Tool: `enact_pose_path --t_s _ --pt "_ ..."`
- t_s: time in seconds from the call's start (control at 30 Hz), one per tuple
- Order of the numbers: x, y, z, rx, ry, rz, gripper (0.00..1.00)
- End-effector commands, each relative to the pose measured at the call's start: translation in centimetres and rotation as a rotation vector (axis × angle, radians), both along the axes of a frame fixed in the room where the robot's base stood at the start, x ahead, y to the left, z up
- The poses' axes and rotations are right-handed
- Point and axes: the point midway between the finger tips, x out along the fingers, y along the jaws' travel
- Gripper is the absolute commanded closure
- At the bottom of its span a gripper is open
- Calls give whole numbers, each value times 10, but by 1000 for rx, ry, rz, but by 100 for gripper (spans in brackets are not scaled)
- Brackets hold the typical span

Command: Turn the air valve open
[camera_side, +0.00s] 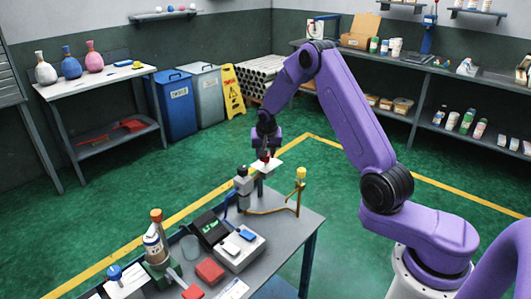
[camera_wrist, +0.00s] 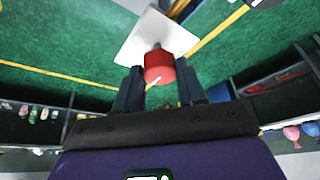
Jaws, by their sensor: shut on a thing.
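A red knob (camera_wrist: 158,68) with a white mark on its face sits in front of a white plate (camera_wrist: 140,38) in the wrist view. I take it for the air valve's knob. My gripper (camera_wrist: 158,78) has one dark finger on each side of the knob and is shut on it. In the side view, my gripper (camera_side: 265,151) reaches down to the white plate (camera_side: 268,168), which stands on a post at the far end of the grey table (camera_side: 278,233). The knob is small and mostly hidden by the fingers there. How far it is turned I cannot tell.
A grey fitting (camera_side: 243,186) stands left of the plate, and a yellow-topped post (camera_side: 300,188) with a brass-coloured pipe stands right. A device with a dark screen (camera_side: 210,228), a pale box (camera_side: 238,250) and a red block (camera_side: 210,271) lie nearer the front.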

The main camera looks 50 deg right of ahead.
Motion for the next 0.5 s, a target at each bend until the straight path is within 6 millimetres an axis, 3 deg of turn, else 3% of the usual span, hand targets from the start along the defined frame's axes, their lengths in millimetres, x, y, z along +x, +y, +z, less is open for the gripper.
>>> enact_pose_path --t_s 0.5 --pt "0 0 0 1 -1 -35 91"
